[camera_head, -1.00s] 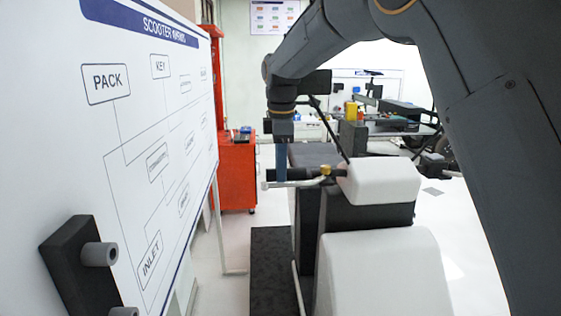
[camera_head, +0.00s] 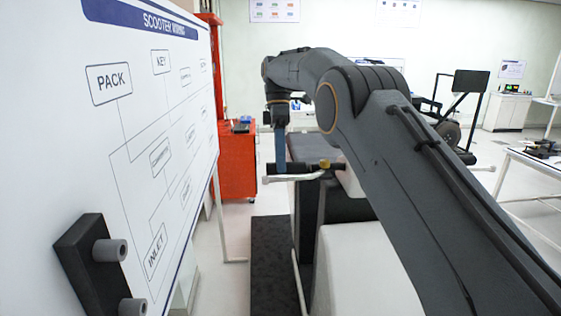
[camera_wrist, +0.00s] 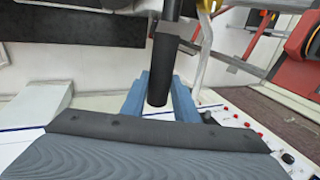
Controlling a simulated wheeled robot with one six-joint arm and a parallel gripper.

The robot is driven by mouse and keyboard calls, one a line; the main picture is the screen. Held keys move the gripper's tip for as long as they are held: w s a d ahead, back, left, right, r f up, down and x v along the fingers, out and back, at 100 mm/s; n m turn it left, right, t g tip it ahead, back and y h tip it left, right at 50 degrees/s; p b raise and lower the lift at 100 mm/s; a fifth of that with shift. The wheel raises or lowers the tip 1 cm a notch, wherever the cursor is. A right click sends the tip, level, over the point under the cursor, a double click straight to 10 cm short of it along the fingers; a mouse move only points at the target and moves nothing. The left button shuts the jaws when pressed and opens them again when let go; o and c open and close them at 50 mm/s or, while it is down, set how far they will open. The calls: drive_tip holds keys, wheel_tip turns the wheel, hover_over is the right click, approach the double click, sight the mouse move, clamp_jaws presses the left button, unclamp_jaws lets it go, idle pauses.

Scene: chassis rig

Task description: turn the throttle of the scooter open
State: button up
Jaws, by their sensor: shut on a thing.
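The scooter's throttle is a black grip (camera_head: 298,168) on the handlebar, past the white and black scooter body (camera_head: 350,255) in the head view. A silver lever (camera_head: 288,179) runs just below it, with a brass-coloured fitting at its right end. My gripper (camera_head: 281,166) points down over the grip with its blue fingers. In the wrist view the black grip (camera_wrist: 161,72) lies between the two blue fingers (camera_wrist: 160,95), and they are shut on it. The far sides of the fingers are hidden. My arm covers the right part of the scooter.
A white wiring board (camera_head: 150,130) stands close on the left, with a black block (camera_head: 85,265) bearing grey pegs at its lower edge. A red cabinet (camera_head: 238,165) stands behind. A white table (camera_head: 535,190) is at the right, with open floor before it.

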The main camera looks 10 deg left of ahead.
idle(0.4)
drive_tip(key=o, duration=1.1)
drive_tip(key=shift+c, duration=0.2)
drive_tip(key=shift+s+r+t, duration=0.1)
drive_tip(key=shift+t, duration=0.3)
